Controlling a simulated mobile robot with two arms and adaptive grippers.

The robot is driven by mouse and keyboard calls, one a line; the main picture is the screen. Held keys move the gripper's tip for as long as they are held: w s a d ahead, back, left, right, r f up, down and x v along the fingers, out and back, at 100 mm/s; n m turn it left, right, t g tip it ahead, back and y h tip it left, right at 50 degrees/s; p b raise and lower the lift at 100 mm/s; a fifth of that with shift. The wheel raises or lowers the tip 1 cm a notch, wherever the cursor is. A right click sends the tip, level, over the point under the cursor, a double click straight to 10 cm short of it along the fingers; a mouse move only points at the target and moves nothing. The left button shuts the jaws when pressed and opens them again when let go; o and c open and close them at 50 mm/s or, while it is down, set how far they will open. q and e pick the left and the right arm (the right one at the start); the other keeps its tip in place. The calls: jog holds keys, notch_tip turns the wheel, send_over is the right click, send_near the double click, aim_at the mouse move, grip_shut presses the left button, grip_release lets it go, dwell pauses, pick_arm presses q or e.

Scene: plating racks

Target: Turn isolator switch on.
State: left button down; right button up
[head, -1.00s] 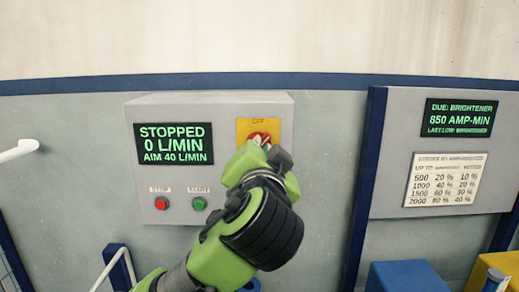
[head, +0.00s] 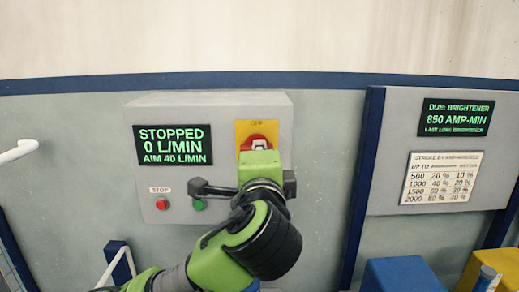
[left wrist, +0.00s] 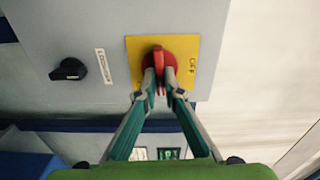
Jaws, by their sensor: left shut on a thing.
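The isolator switch is a red rotary handle (head: 258,139) on a yellow plate (head: 242,130), on the right of a grey control box (head: 222,110). OFF is printed at the plate's top edge. In the left wrist view, the red handle (left wrist: 157,54) stands upright in the picture, with OFF on the plate (left wrist: 202,45) to its right. My left gripper (head: 260,146) is shut on the handle. In the left wrist view, its two fingertips (left wrist: 160,80) lie on either side of the handle. The lower plate is hidden behind the gripper in the head view. My right gripper is not in view.
The box display (head: 173,145) reads STOPPED, 0 L/MIN, AIM 40 L/MIN. A black knob (left wrist: 68,70) shows in the left wrist view. A second panel (head: 395,150) stands to the right.

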pick_arm(q)
jog(key=shift+f+m, duration=0.1)
jog(key=shift+m, duration=0.3)
jog(key=c, duration=2.2)
grip_release()
jog(key=shift+o, duration=0.2)
jog(key=shift+d, duration=0.1)
jog(key=s, duration=1.2)
jog(key=shift+s, duration=0.1)
